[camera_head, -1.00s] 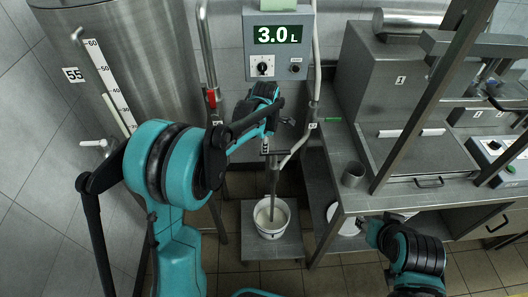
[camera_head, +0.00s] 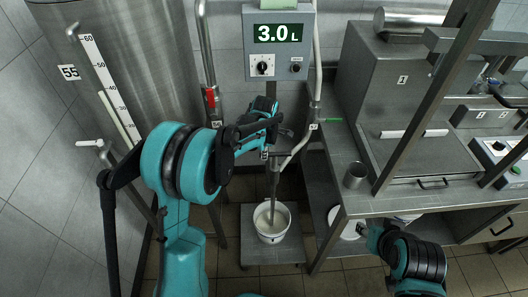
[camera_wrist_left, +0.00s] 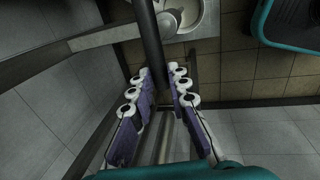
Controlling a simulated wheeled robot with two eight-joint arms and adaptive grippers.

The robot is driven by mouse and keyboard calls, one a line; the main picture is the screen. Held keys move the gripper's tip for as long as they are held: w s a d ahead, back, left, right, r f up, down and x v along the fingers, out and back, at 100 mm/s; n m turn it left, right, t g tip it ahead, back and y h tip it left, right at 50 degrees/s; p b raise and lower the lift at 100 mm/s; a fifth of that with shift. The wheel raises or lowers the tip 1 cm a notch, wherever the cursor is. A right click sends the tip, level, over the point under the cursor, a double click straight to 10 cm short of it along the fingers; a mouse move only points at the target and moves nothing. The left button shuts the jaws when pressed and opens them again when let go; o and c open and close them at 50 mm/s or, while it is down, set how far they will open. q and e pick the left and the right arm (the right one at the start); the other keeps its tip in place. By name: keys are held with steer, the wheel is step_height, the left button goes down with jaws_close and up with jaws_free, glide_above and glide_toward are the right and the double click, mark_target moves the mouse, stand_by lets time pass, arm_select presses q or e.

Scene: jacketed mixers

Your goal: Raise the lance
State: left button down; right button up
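The lance (camera_head: 273,180) is an upright grey metal tube. Its lower end stands in a white bucket (camera_head: 272,222) with pale contents. My left gripper (camera_head: 266,148) is at the upper part of the lance, below the display box. In the left wrist view its two purple-padded fingers (camera_wrist_left: 161,82) stand apart, with a dark pole between or just beyond their tips. I see no clear grip on it. The bucket shows in part at the top of that view (camera_wrist_left: 204,22). My right gripper (camera_head: 362,232) is low at the right, mostly hidden by its own arm; its fingers are unclear.
A control box (camera_head: 279,45) reading 3.0 L hangs above the lance. A large steel tank (camera_head: 140,60) with a scale stands left. A steel bench (camera_head: 440,200) with a metal cup (camera_head: 355,176) is right. The bucket rests on a low platform (camera_head: 285,250).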

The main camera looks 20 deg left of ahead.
arm_select(q)
step_height(320, 180, up, 16)
steer(key=p, duration=1)
steer(key=shift+w+r+p, duration=0.15)
steer(key=shift+r+p, duration=0.05)
steer(key=shift+p, duration=0.2)
steer(key=c, duration=1.6)
jaws_free()
steer(key=shift+o, duration=0.8)
step_height(320, 180, up, 12)
steer(key=s, duration=0.2)
steer(key=shift+s+d, duration=0.2)
steer(key=shift+d, duration=0.15)
